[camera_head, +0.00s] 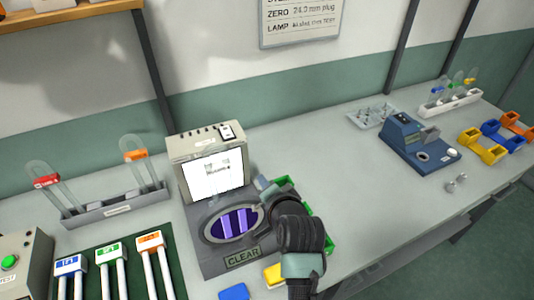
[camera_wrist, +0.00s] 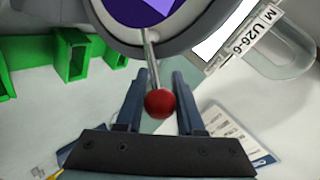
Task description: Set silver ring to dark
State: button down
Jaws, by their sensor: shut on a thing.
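The silver ring (camera_head: 208,235) surrounds a round purple window (camera_head: 240,222) on a grey instrument, with paler violet upright bars showing in the window. In the wrist view, the ring (camera_wrist: 185,28) is at the top, cut off by the frame edge. A thin metal lever (camera_wrist: 151,62) runs from it to a red ball knob (camera_wrist: 159,103). My gripper (camera_wrist: 159,98) has one finger on each side of the knob and is shut on it. In the head view, my gripper (camera_head: 266,186) is at the ring's upper right; the knob is hidden there.
A CLEAR plate (camera_head: 243,258) is on the instrument's front, and a lit white screen (camera_head: 213,175) stands behind the ring. Green holders (camera_head: 329,243) are close at its right. A tube rack (camera_head: 115,206) is at left. The bench centre is clear; a blue device (camera_head: 418,142) stands at right.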

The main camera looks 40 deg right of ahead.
jog(key=shift+s+a+f, duration=0.1)
jog(key=shift+a+f, duration=0.05)
jog(key=shift+f, duration=0.3)
jog(key=c, duration=0.9)
grip_release()
jog(key=o, duration=0.4)
jog(key=shift+r, duration=0.1)
jog(key=shift+c, duration=0.2)
jog(key=shift+r, duration=0.1)
jog(key=b+v, duration=0.1)
jog(key=v, duration=1.2)
jog(key=shift+r, duration=0.1)
